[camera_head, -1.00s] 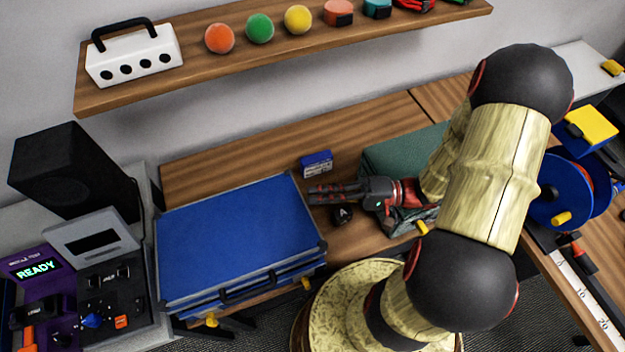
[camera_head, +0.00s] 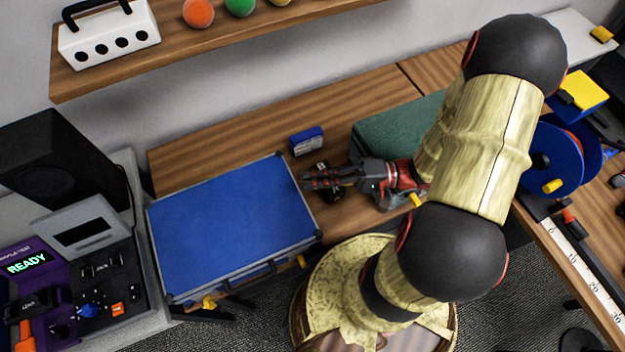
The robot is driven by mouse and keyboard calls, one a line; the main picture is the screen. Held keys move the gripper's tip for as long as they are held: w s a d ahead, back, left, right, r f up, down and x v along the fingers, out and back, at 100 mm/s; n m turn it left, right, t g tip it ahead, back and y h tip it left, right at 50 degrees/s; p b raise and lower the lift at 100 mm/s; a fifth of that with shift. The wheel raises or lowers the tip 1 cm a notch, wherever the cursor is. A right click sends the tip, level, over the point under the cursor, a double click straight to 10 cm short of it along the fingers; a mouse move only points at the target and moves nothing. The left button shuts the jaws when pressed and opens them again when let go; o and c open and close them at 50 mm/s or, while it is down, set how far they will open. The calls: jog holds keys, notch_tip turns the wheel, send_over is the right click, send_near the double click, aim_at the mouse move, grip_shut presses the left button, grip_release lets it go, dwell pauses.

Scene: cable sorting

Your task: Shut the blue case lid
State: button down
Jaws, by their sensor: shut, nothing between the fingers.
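The blue case (camera_head: 230,225) lies on the table with its blue lid facing up. The lid looks flat and flush on the base, with no clear gap along the front edge. A dark handle and yellow latches (camera_head: 208,302) show at the front. My gripper (camera_head: 311,180) is shut and empty, just beyond the case's right edge. Its fingers point left toward the lid; I cannot tell whether they touch it.
A green case (camera_head: 395,135) sits behind my arm. The panel with switches (camera_head: 100,270) and a speaker (camera_head: 62,170) stand left. A shelf (camera_head: 200,60) hangs above.

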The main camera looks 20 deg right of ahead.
notch_tip(320, 180, up, 10)
jog(key=shift+f, duration=0.2)
dwell(0.3)
